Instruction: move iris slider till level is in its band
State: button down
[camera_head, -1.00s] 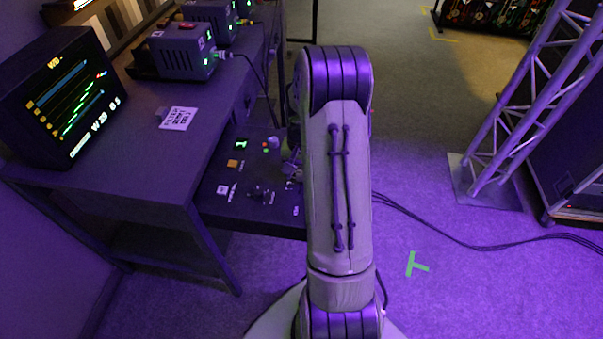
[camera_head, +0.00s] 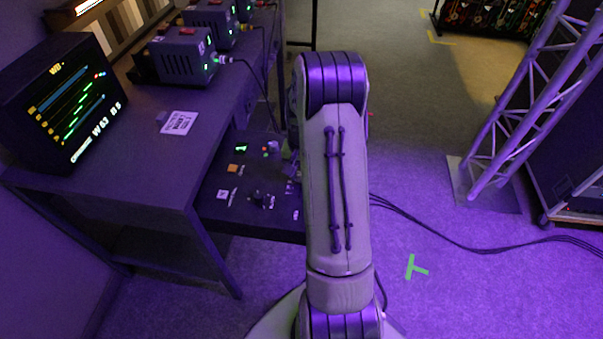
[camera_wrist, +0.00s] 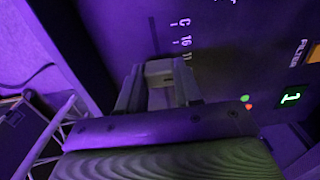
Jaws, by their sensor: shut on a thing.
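In the wrist view my gripper (camera_wrist: 158,92) is shut on a pale slider cap (camera_wrist: 159,70), which I take to be the iris slider. A dark slot (camera_wrist: 153,35) runs on from the cap up the control panel (camera_wrist: 225,70), beside white marks that read about C, 16, 11. In the head view my arm hides the gripper and the cap. The panel shows there on the low shelf (camera_head: 215,208). A monitor (camera_head: 62,100) at left shows orange marks, blue lines, a stepped green trace and white figures, roughly W 63 and a blurred second value.
The panel also carries a green digit 1 (camera_head: 241,148), an orange button (camera_head: 233,168), and small red and green lights. Grey boxes (camera_head: 182,58) and a printed card (camera_head: 178,123) are on the desk. A truss (camera_head: 530,95) stands at right, with cables on the floor.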

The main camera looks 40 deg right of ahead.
jog(key=c, duration=0.8)
grip_release()
jog(key=shift+f, duration=0.1)
jog(key=shift+o, duration=0.2)
notch_tip(320, 180, up, 16)
jog(key=p, duration=0.5)
jog(key=shift+f, duration=0.1)
